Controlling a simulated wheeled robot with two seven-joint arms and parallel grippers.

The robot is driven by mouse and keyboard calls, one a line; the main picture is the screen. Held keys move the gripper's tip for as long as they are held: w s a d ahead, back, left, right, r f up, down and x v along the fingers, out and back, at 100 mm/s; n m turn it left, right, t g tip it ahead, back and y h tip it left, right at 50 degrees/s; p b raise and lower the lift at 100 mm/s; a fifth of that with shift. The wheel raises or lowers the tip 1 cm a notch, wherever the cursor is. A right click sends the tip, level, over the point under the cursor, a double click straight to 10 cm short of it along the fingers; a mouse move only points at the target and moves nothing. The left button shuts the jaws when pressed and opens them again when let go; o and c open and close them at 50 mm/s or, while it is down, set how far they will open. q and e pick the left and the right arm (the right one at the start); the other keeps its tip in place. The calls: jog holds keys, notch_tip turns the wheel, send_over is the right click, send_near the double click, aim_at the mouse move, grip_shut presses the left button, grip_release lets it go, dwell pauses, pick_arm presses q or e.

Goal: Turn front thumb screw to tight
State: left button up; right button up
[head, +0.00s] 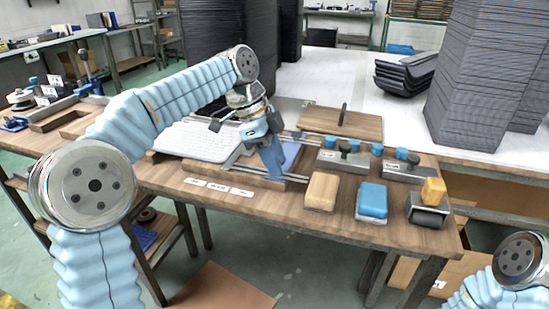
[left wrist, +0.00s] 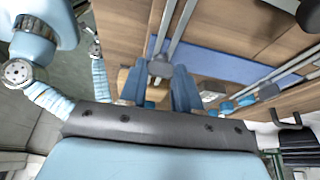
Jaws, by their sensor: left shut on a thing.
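My left gripper (head: 275,170) reaches down over the front part of a fixture with metal rails (head: 240,153) and a blue panel (head: 291,153) on the wooden table. In the left wrist view its two blue fingers (left wrist: 157,90) are closed around a dark grey knob (left wrist: 160,68), which looks like the front thumb screw. The fingers hide the knob in the head view. The rails (left wrist: 172,40) and blue panel (left wrist: 215,66) lie beyond it in the left wrist view. How tight the screw is cannot be seen. My right gripper is out of view.
Three white labels (head: 217,187) lie along the table's front edge. Right of the fixture are a tan block (head: 322,190), a blue block (head: 371,200) and metal blocks with dark and blue knobs (head: 343,159). A white ribbed tray (head: 197,140) lies left.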

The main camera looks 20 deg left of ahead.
pick_arm(q)
jog(key=shift+m, duration=0.5)
jog(key=o, duration=1.1)
jog(key=shift+c, duration=0.2)
jog(key=v, duration=0.7)
jog(key=shift+w+r, duration=0.15)
jog(key=shift+r, duration=0.1)
jog(key=shift+a, duration=0.1)
